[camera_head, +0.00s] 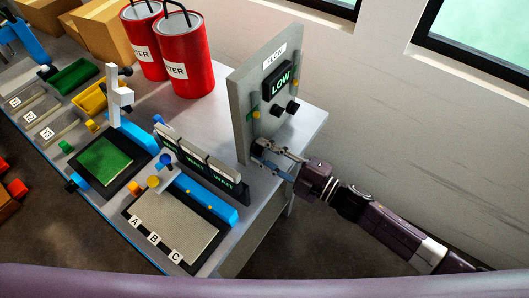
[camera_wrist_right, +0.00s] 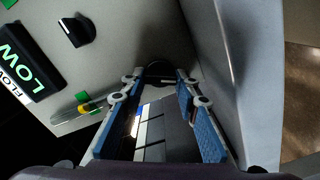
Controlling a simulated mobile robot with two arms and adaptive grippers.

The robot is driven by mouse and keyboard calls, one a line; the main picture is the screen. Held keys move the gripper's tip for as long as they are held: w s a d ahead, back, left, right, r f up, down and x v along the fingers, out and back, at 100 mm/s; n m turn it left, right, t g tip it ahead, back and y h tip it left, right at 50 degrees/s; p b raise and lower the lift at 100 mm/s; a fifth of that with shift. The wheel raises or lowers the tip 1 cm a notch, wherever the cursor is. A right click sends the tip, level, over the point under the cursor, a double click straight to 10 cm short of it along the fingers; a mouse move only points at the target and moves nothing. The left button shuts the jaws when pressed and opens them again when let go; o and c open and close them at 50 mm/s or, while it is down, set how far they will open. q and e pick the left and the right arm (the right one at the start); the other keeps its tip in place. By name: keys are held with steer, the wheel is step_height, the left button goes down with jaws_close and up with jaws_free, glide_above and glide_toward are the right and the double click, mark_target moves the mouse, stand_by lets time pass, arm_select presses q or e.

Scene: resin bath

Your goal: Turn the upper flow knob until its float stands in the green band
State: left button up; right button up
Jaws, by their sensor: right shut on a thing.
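The grey flow panel (camera_head: 243,95) stands upright at the table's right end, and its display (camera_head: 279,83) reads LOW. Two dark round shapes, at least one a knob (camera_head: 279,112), show below the display. In the wrist view a black knob (camera_wrist_right: 75,30) with a white pointer is apart from my gripper. A yellow float (camera_wrist_right: 88,107) lies close to green marks; its exact place in the band is unclear. My right gripper (camera_head: 266,153) is at the panel's lower part. Its fingers (camera_wrist_right: 160,82) are shut on a dark round thing (camera_wrist_right: 159,70), apparently a knob, mostly hidden.
Two red canisters (camera_head: 188,70) stand left of the panel. A row of dark displays (camera_head: 204,168) and a tray marked A, B, C (camera_head: 180,215) lie to the left. A green-topped pad (camera_head: 104,160) is farther left. The floor right of the table is clear around my arm.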

steer(key=shift+n, duration=0.3)
steer(key=o, duration=1.1)
steer(key=shift+s, duration=0.1)
steer(key=shift+o, duration=0.2)
steer(key=v, duration=1.2)
steer(key=shift+f, duration=0.1)
